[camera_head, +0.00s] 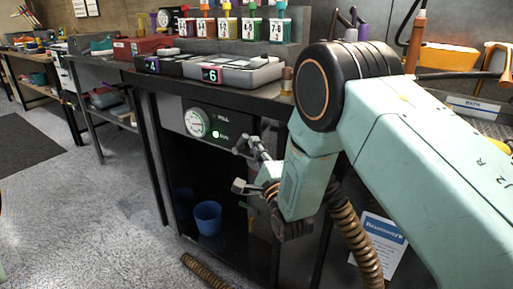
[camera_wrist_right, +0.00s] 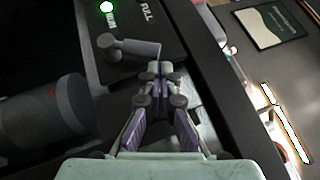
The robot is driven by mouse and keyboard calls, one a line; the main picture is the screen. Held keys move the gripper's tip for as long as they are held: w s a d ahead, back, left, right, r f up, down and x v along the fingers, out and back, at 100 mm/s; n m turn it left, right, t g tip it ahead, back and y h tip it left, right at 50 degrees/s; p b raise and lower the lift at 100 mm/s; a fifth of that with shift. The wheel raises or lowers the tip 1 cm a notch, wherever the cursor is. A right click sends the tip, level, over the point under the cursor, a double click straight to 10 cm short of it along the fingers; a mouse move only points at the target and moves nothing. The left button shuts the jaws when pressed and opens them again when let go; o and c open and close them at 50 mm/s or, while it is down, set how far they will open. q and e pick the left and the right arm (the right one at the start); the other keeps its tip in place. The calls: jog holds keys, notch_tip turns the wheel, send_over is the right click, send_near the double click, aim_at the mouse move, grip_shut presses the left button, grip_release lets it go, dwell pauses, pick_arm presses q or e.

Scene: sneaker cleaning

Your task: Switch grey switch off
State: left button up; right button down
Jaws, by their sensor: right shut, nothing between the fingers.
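The grey switch is a small lever (camera_wrist_right: 135,47) on the dark panel in the right wrist view, below a lit green lamp (camera_wrist_right: 106,7). In the head view, the switch area (camera_head: 240,145) is partly crowded by my gripper, and the lever's exact position is hard to tell. My right gripper (camera_wrist_right: 160,68) is shut and empty. Its fingertips are close to the lever's right end in the wrist view; I cannot tell whether they touch. My left gripper is not in view.
The panel carries a round gauge (camera_head: 198,123) and a green lamp (camera_head: 217,134). Below it, a blue bucket (camera_head: 208,217) stands in an open cabinet. A grey tray (camera_head: 250,72) and coloured bottles (camera_head: 229,29) are on the bench above. Open floor lies at left.

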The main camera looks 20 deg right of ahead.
jog(key=shift+a+r+n+p, duration=0.1)
jog(key=shift+r+n+p, duration=0.25)
jog(key=shift+p, duration=0.5)
jog(key=shift+w+g, duration=0.1)
jog(key=shift+g, duration=0.2)
